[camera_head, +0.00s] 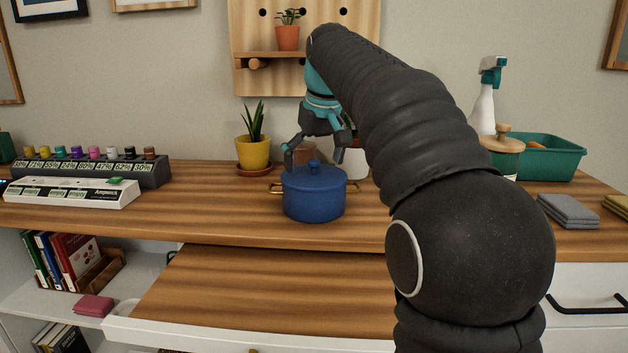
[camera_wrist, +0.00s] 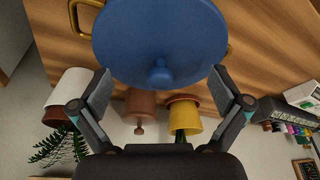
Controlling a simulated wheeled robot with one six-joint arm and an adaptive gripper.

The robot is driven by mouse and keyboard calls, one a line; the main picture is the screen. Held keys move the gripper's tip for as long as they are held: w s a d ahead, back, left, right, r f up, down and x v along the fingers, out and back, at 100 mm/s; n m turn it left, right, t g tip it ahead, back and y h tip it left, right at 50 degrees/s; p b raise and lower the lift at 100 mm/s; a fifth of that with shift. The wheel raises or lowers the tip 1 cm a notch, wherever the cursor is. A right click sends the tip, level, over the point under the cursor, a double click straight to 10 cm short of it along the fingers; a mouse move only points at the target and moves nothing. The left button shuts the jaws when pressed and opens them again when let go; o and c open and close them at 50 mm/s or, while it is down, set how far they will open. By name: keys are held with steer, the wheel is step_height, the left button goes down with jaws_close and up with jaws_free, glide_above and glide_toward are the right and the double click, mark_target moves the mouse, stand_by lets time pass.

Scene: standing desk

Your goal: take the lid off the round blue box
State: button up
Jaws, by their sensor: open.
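The round blue box (camera_head: 314,207) is a pot-like vessel with gold handles, standing on the wooden desk. Its blue lid (camera_head: 295,180) is on, with a round knob (camera_head: 314,166) at the centre. In the wrist view the lid (camera_wrist: 160,35) fills the top middle, and its knob (camera_wrist: 159,74) lies between the fingers. My gripper (camera_head: 314,153) is open, pointing down over the lid, with a finger to each side of the knob. In the wrist view my gripper (camera_wrist: 161,78) is empty, and neither finger visibly touches the knob.
A yellow plant pot (camera_head: 254,153) and a brown pot (camera_head: 304,152) stand close behind the box. A wood-lidded jar (camera_head: 503,150), a teal bin (camera_head: 545,165) and grey cloths (camera_head: 568,211) are at right.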

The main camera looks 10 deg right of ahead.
jaws_close()
stand_by(0.4)
